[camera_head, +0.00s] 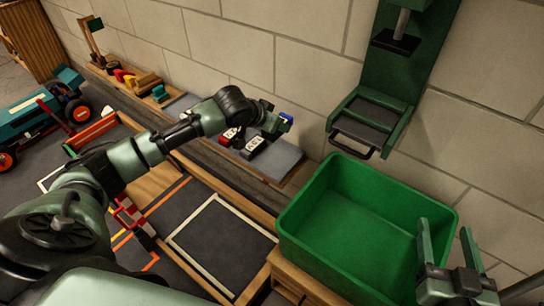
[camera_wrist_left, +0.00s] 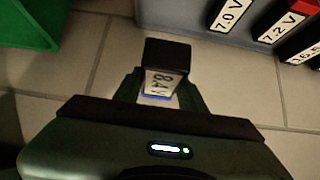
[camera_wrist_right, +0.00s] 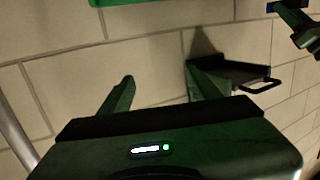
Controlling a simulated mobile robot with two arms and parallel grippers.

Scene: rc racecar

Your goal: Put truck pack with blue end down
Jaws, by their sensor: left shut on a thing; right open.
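My left gripper (camera_head: 272,112) is shut on a battery pack (camera_wrist_left: 167,53) and holds it in the air in front of the wall. In the left wrist view the pack's dark end points away from the gripper. Its white label reads 8.4V, and a blue edge (camera_wrist_left: 156,97) lies toward the palm. In the head view the blue part (camera_head: 287,117) shows at the gripper's tip; the rest of the pack is mostly hidden. My right gripper (camera_head: 446,232) is open and empty above the right side of the green bin (camera_head: 300,215).
Several other labelled packs (camera_head: 253,146) stand on a grey pad (camera_head: 280,158) below the left gripper. A green stand with a tray (camera_head: 372,112) is against the wall. A teal truck (camera_head: 28,125) is at far left. The white-outlined floor square (camera_head: 225,245) is clear.

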